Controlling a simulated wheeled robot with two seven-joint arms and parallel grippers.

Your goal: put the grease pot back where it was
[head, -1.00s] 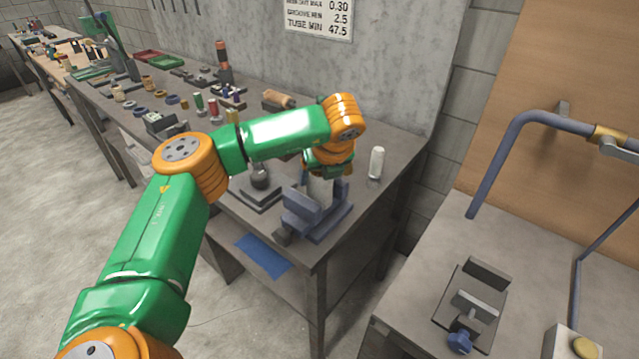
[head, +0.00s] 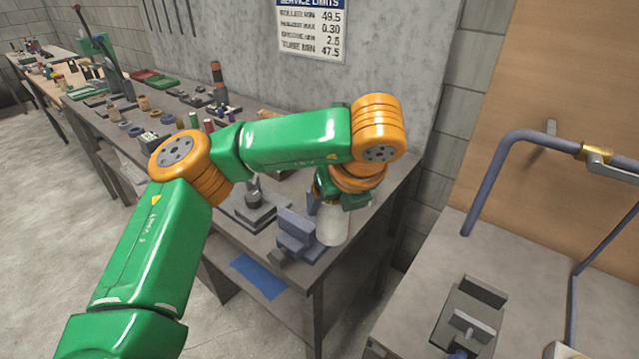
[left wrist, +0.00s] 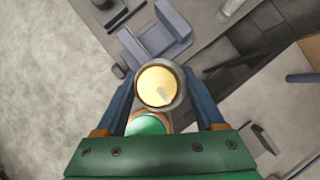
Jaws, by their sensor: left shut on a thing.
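The grease pot, a pale grey cylinder (head: 332,224), hangs upright below my left gripper (head: 340,198) in the head view, beside the blue-grey vise (head: 298,236) on its right. The left gripper is shut on the pot. The pot's underside, and whether it touches the bench, cannot be told. My right gripper is not in view.
The vise (left wrist: 160,38) lies just beyond the pot in the left wrist view. A pale bottle or cup (left wrist: 230,8) stands past it. A dark stand (head: 252,208) is left of the vise. The bench's front edge is close by. A blue cloth (head: 258,275) lies on the shelf below.

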